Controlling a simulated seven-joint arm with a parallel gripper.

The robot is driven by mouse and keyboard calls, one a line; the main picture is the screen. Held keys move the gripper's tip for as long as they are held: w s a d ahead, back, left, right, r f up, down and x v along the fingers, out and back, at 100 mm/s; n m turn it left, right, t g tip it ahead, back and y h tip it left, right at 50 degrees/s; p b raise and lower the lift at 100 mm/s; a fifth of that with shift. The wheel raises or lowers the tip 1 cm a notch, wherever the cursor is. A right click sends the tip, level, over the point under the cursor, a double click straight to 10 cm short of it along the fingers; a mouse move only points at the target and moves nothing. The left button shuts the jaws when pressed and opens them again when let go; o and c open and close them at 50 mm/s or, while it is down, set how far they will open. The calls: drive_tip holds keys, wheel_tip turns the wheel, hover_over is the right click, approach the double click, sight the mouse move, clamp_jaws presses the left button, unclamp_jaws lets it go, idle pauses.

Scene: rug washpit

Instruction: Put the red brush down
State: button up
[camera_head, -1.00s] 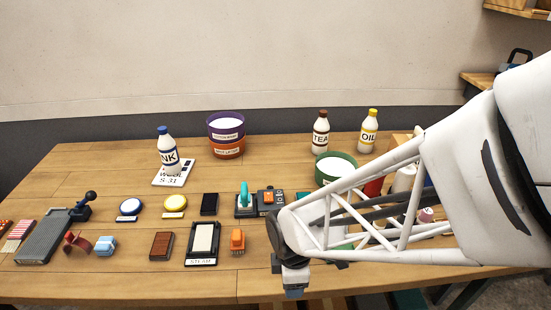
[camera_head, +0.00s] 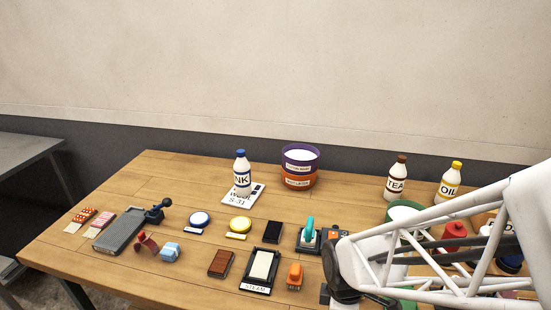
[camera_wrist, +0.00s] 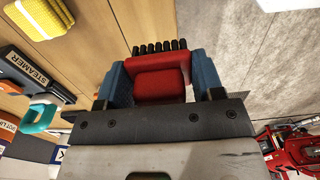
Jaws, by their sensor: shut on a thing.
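My gripper (camera_wrist: 160,76) is shut on the red brush (camera_wrist: 160,88), with blue fingers on its left and right sides. The brush is a red block with a row of dark bristles at its far end in the wrist view. The wooden table (camera_wrist: 85,30) shows to the left of it and grey floor to the right, so the brush appears around the table's edge in that picture. In the head view my arm covers the lower right, and neither the brush nor the fingers can be made out clearly.
The wooden table (camera_head: 130,185) carries a grey tool (camera_head: 120,231), blue-capped bottle (camera_head: 241,170), stacked purple and orange tubs (camera_head: 299,170), labelled tray (camera_head: 262,268) and orange brush (camera_head: 294,276). TEA (camera_head: 396,180) and OIL (camera_head: 449,182) bottles stand at the back right. Bare wood lies at the back left.

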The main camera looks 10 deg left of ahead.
drive_tip(key=w+a, duration=0.3)
drive_tip(key=w+a+r, duration=0.1)
drive_tip(key=w+a, duration=0.2)
drive_tip(key=w+a+r, duration=0.1)
drive_tip(key=w+a, duration=0.2)
drive_tip(key=w, duration=0.1)
drive_tip(key=shift+a+r, duration=0.2)
drive_tip(key=shift+a, duration=0.2)
drive_tip(key=w+a, duration=0.3)
drive_tip(key=a, duration=0.1)
drive_tip(key=w+a, duration=0.3)
drive_tip(key=a, duration=0.2)
drive_tip(key=w+a, duration=0.3)
drive_tip(key=a, duration=0.1)
drive_tip(key=shift+a+r, duration=0.25)
drive_tip(key=shift+a, duration=0.1)
drive_tip(key=w+a+f, duration=0.1)
drive_tip(key=w+a, duration=0.1)
drive_tip(key=a, duration=0.5)
drive_tip(key=w+a+f, duration=0.1)
drive_tip(key=w+a, duration=0.1)
drive_tip(key=a, duration=0.6)
drive_tip(key=w+a+f, duration=0.1)
drive_tip(key=w+a, duration=0.1)
drive_tip(key=a, duration=0.6)
drive_tip(key=shift+w+a+f, duration=0.1)
drive_tip(key=shift+w+a, duration=0.1)
drive_tip(key=shift+w, duration=0.1)
drive_tip(key=shift+a+f, duration=0.15)
drive_tip(key=shift+a, duration=0.65)
